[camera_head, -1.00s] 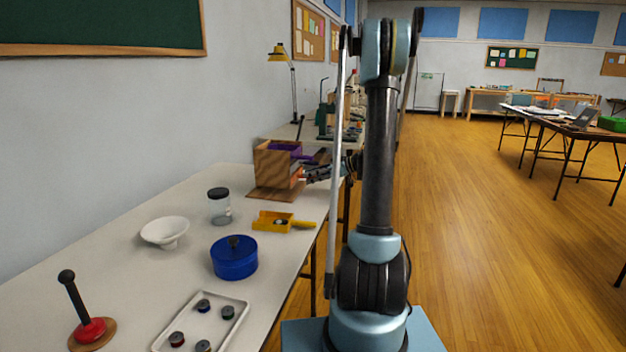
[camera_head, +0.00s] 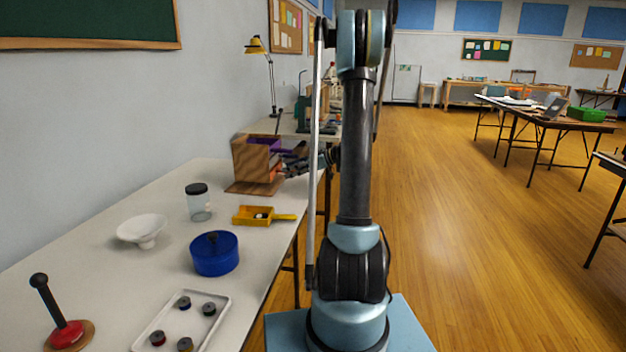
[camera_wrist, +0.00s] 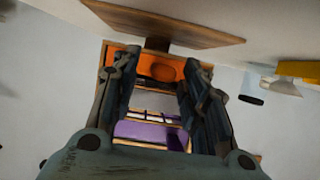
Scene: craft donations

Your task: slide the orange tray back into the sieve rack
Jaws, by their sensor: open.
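The wooden sieve rack (camera_head: 247,165) stands on a brown board on the long white table. The orange tray (camera_head: 276,172) shows as a small patch low at the rack's open side, partly hidden by my gripper. In the wrist view the orange tray (camera_wrist: 122,55) lies ahead, with a rounded orange part between my fingers. My gripper (camera_wrist: 161,70) is open, one finger on each side of that part; I cannot tell whether they touch it. My gripper also shows at the rack's right side in the head view (camera_head: 290,163). How far the tray sticks out is unclear.
A purple tray (camera_head: 264,146) sits higher in the rack and also shows in the wrist view (camera_wrist: 150,133).

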